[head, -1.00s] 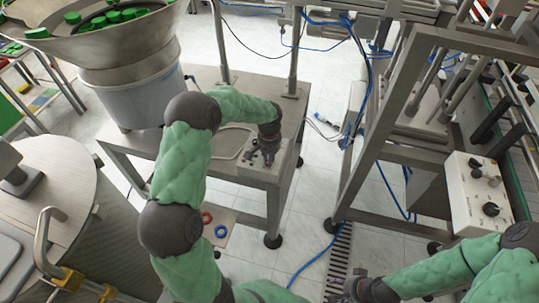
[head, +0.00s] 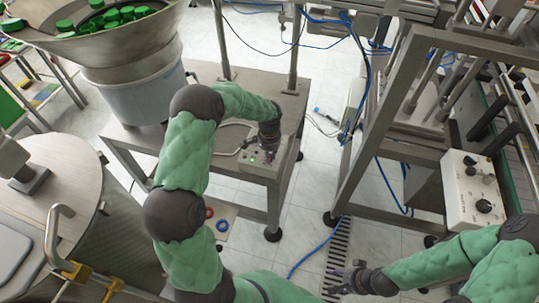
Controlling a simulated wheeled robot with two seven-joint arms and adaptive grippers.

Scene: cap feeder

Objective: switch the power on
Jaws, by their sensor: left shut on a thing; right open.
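A small grey control box (head: 260,168) sits at the front right corner of the steel feeder table. Its top carries small controls, with a green spot (head: 251,159) showing at its left. My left gripper (head: 268,155) points down onto the top of this box and is shut on a small control there, apparently the power switch. The fingers largely hide that control, so its position cannot be read. My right gripper (head: 338,283) is open and empty above the floor at the bottom, apart from the machines.
The bowl feeder (head: 130,50) with green caps stands at the table's left. A white box with black knobs (head: 470,190) is on the right frame. A round table (head: 40,190) is at left. A blue cable (head: 318,250) crosses the tiled floor.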

